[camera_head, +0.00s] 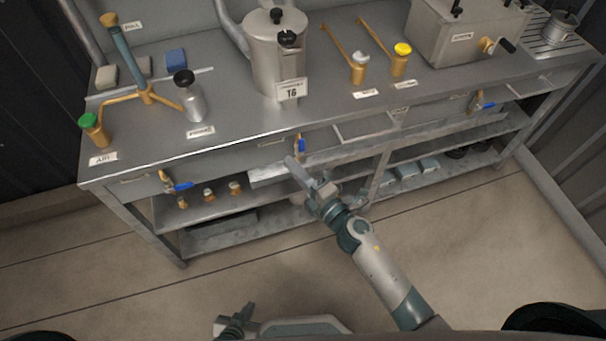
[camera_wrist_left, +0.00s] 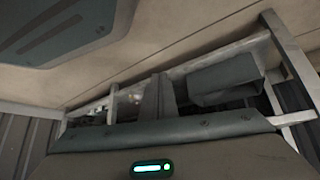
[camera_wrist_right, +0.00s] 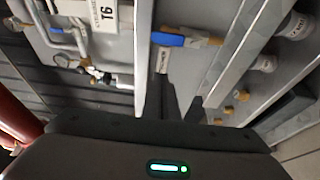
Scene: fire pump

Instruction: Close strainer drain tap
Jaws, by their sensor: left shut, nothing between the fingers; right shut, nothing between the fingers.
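The strainer appears to be the steel lidded pot (camera_head: 272,55) with a numbered tag, at the back middle of the bench. Below it, at the bench's front edge, is a brass tap with a blue lever (camera_head: 301,146), which hangs downward in the head view. In the right wrist view the blue lever (camera_wrist_right: 170,40) extends from the brass body (camera_wrist_right: 205,40), roughly in line with it. My right gripper (camera_head: 298,170) is shut and empty, just below and in front of this tap, apart from it. My left gripper (camera_head: 236,320) is shut and empty, low over the floor, far from the bench.
Other blue-lever taps stand at the front left (camera_head: 178,186) and front right (camera_head: 482,104). The bench's front rail and legs are close to my right arm. Floor before the bench is clear.

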